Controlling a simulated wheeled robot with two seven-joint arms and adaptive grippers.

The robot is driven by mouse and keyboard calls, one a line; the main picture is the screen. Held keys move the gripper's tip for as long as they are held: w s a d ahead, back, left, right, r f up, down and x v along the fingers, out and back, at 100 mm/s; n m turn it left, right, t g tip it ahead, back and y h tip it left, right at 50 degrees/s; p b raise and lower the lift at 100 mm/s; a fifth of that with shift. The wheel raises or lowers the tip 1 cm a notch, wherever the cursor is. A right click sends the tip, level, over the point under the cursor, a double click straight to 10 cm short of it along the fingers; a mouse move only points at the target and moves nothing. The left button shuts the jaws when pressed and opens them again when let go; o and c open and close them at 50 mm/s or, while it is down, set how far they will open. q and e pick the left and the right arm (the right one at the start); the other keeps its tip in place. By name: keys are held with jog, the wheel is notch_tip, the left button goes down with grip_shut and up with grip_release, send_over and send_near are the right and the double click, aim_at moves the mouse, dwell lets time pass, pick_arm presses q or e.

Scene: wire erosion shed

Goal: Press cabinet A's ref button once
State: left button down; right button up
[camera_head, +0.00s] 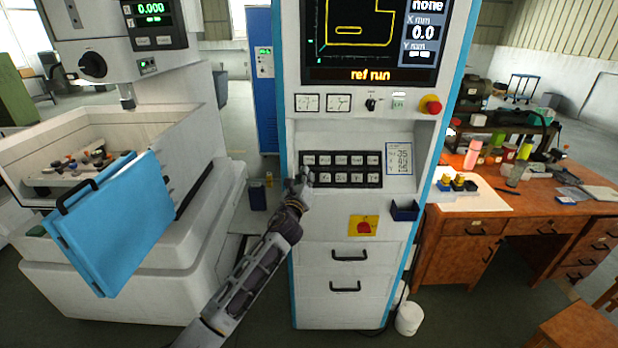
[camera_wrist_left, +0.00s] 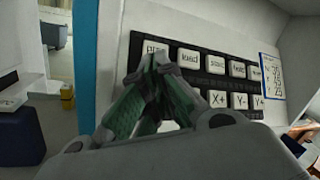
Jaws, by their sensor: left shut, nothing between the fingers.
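Cabinet A (camera_head: 304,240) is a tall white cabinet with blue edges, in the middle of the head view. Its black button panel (camera_head: 341,169) has two rows of pale buttons. The ref button (camera_head: 309,160) is at the top left of this panel. In the wrist view the ref button (camera_wrist_left: 155,46) is partly hidden behind the fingertips. My left gripper (camera_head: 304,173) is shut and empty, its fingertips (camera_wrist_left: 150,61) at the panel's left end, just below the ref button's lettering. I cannot tell whether they touch it. The screen (camera_head: 372,40) above reads "ref run". My right gripper is out of view.
A red stop knob (camera_head: 430,104) and a small switch (camera_head: 371,104) sit above the panel. A dark blue bin (camera_head: 405,211) is on the cabinet front. A white machine with an open blue door (camera_head: 118,225) stands left, a cluttered wooden desk (camera_head: 460,245) right.

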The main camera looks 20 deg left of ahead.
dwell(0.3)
pick_arm(q)
jog(key=s+r+p, duration=0.1)
jog(key=s+p, duration=0.1)
jog(key=s+d+r+p, duration=0.1)
jog(key=s+r, duration=0.1)
jog(key=shift+p, duration=0.35)
jog(key=shift+w+f, duration=0.1)
dwell(0.6)
jog(key=shift+f, duration=0.1)
